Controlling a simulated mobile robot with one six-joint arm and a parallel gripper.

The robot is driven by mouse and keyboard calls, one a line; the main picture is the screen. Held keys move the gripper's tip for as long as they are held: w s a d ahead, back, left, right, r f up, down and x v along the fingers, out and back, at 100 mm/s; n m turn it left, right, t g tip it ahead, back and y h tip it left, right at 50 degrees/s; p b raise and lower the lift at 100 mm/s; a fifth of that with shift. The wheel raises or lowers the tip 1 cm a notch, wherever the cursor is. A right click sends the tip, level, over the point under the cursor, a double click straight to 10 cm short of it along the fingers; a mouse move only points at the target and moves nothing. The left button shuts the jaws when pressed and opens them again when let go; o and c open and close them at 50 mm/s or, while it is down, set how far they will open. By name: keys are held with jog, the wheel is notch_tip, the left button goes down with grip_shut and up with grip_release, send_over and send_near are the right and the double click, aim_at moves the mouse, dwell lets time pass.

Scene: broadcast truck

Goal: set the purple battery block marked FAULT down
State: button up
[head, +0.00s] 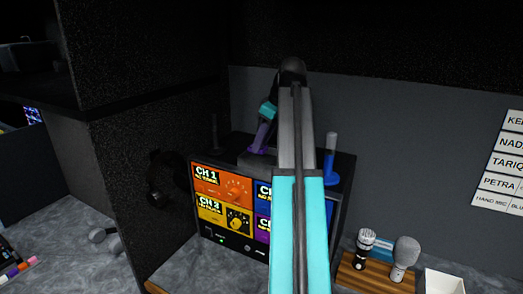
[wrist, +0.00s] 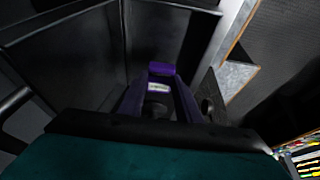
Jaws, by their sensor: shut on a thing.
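My gripper (head: 259,148) shows small in the head view, above and against the top of the monitor unit, partly beside my own cyan arm. In the wrist view its two dark purple fingers (wrist: 160,104) close in on the purple battery block (wrist: 161,70). The block shows as a brighter purple piece at the fingertips, with a small pale label below it. The writing on the label is too small to read. My gripper is shut on the block. In the head view I cannot separate the block from the purple fingers.
The monitor unit (head: 222,201) has orange, yellow, blue and purple channel panels; my arm covers part of it. Microphones (head: 403,258) stand on a wooden base (head: 375,277), beside a white box (head: 443,283). A dark partition (head: 150,120) rises at left.

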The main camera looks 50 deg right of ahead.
aim_at(263, 148)
jog(key=shift+s+a+f+p, duration=0.1)
jog(key=shift+f+p, duration=0.6)
jog(key=shift+f, duration=0.95)
jog(key=shift+f, duration=0.15)
jog(key=o, duration=1.1)
jog(key=shift+o, duration=0.2)
jog(key=p+v, duration=0.2)
jog(key=v, duration=1)
